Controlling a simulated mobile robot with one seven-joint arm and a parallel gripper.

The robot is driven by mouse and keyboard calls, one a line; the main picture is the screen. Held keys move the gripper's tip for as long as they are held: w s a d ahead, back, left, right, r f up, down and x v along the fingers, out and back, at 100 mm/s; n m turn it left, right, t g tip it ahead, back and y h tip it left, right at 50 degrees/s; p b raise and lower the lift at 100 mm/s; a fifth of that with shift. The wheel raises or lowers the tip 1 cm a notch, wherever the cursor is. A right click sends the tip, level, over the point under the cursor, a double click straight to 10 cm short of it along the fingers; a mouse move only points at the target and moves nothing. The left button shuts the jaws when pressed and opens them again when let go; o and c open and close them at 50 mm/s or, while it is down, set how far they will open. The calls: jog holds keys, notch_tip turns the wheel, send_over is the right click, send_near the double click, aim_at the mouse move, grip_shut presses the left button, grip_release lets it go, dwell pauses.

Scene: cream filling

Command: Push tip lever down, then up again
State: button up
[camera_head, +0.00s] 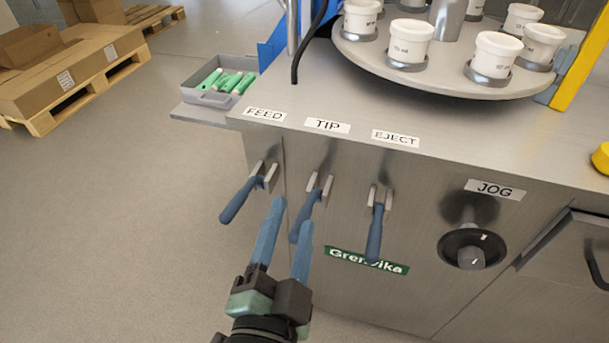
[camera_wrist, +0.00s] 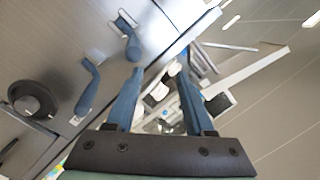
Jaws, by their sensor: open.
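The tip lever (camera_head: 307,212) has a blue handle on a metal bracket below the TIP label (camera_head: 327,125) on the steel cabinet front. It slants outward and down. My gripper (camera_head: 292,212) is open and empty, with its blue fingers pointing up toward this lever. In the head view the handle's lower end shows between and behind the fingertips; I cannot tell whether they touch. In the wrist view the fingers (camera_wrist: 160,75) are spread, and a blue handle, apparently the tip lever (camera_wrist: 132,46), lies just beyond the left fingertip.
The feed lever (camera_head: 241,200) is close on the left and the eject lever (camera_head: 375,232) on the right, both similar blue handles. The jog knob (camera_head: 472,248) is further right. Above stands a turntable (camera_head: 440,83) with white cups.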

aim_at(304, 215)
jog(key=s+p, duration=0.1)
jog(key=s+f+m+g+p, duration=0.1)
jog(key=s, duration=0.1)
jog(key=s+f+m+g+p, duration=0.1)
jog(key=s, duration=0.1)
jog(key=shift+a+f+p, duration=0.25)
jog(key=shift+a+p, duration=0.1)
jog(key=x, duration=1.2)
jog(key=shift+w+d+f, duration=0.15)
jog(key=shift+w+f, duration=0.05)
jog(key=shift+w, duration=0.1)
grip_shut()
dwell(0.7)
